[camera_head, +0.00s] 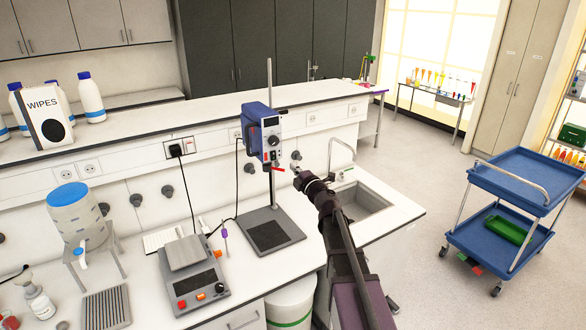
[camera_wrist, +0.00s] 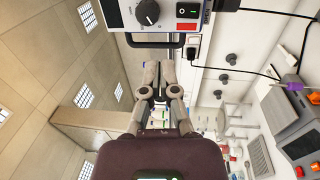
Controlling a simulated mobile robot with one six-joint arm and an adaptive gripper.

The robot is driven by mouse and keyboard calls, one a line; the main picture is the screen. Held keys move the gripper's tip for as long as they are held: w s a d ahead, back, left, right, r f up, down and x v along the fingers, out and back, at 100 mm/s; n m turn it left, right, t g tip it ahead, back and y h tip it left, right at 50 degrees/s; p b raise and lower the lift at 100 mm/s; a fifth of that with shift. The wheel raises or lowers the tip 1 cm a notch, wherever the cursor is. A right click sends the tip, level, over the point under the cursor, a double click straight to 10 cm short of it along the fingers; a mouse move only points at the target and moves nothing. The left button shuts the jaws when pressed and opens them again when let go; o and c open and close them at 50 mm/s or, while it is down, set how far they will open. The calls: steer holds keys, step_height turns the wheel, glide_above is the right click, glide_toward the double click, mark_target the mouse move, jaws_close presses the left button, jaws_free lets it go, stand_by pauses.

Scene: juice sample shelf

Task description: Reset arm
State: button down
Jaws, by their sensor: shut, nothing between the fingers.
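My arm (camera_head: 345,250) reaches from the bottom of the head view up over the bench. My gripper (camera_head: 297,172) is at its end, just right of a blue overhead stirrer (camera_head: 262,130) on a stand. In the wrist view my gripper (camera_wrist: 159,76) is shut, with nothing seen between its fingers. The stirrer's front, with a dark knob (camera_wrist: 147,12) and a switch, fills the top of that view, close beyond the fingertips. I cannot tell whether they touch.
A balance (camera_head: 192,275) and a blue-lided container (camera_head: 72,210) stand on the bench left of the stirrer. A sink (camera_head: 362,200) lies right of my arm. A blue cart (camera_head: 505,190) stands at the right, with clear floor around it.

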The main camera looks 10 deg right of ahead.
steer(key=s+d+f+m+g+h+b, duration=0.4)
steer(key=s+f+m+h+b, duration=0.15)
steer(key=f+m, duration=0.4)
steer(key=s+d+f+m+g+h+b, duration=0.35)
steer(key=s+f+m+h, duration=0.2)
steer(key=f+m, duration=0.4)
steer(key=s+a+f+m+g+y+b, duration=0.1)
steer(key=s+a+f+g+b, duration=0.3)
steer(key=s+f, duration=0.5)
steer(key=s+a+f+m+g+y+b, duration=0.1)
steer(key=s+a+f+g+y+b, duration=0.2)
steer(key=s+a+f+g, duration=0.4)
steer(key=s+f+y, duration=0.1)
steer(key=s+f, duration=0.1)
steer(key=s, duration=0.3)
steer(key=shift+s+f+m+b, duration=0.3)
steer(key=shift+b, duration=0.05)
steer(key=shift+d, duration=0.1)
